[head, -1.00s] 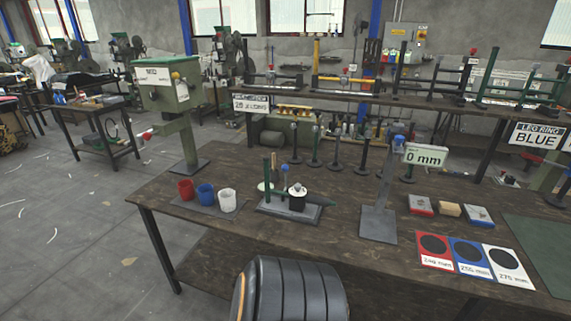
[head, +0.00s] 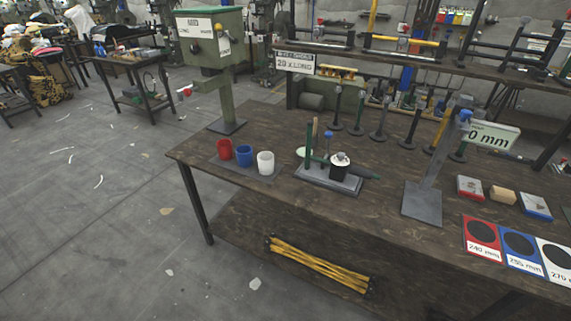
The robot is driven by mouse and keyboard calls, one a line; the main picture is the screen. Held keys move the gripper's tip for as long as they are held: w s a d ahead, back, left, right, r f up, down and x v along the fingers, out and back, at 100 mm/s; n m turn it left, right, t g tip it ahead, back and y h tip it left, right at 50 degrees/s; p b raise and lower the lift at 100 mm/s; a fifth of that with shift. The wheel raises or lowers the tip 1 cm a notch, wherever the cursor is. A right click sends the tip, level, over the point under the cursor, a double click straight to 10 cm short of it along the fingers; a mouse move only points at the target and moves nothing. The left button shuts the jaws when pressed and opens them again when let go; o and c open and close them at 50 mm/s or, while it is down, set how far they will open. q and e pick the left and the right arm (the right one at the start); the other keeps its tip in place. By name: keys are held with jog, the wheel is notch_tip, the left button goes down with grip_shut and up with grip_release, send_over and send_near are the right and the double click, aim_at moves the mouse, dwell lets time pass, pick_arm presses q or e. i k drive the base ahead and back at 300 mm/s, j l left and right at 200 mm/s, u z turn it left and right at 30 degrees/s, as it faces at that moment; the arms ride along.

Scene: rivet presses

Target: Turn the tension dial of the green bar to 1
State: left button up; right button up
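I cannot make out the green bar or its tension dial in the head view. The shelf rack at the top shows a black bar frame (head: 322,40), a yellow bar (head: 405,43) and another black frame (head: 508,45) at the right. A green post (head: 309,141) stands on a small grey base plate on the workbench, with a white-and-black pot (head: 340,165) beside it; I cannot tell whether it belongs to a bar. Neither of my grippers is in view.
The dark workbench (head: 275,225) carries red (head: 224,149), blue (head: 244,155) and white (head: 265,162) cups, a tilted stand (head: 424,200), and coloured size cards (head: 483,238). A green press (head: 210,45) stands at its far left. Open grey floor lies left.

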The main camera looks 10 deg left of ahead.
aim_at(341, 156)
jog(key=i+j, duration=0.2)
jog(key=j, duration=0.15)
jog(key=i+j, duration=0.2)
jog(key=j, duration=0.15)
jog(key=i+j, duration=0.15)
jog(key=j, duration=0.2)
jog(key=i+j, duration=0.2)
jog(key=j, duration=0.15)
jog(key=i+j, duration=0.2)
jog(key=j, duration=0.15)
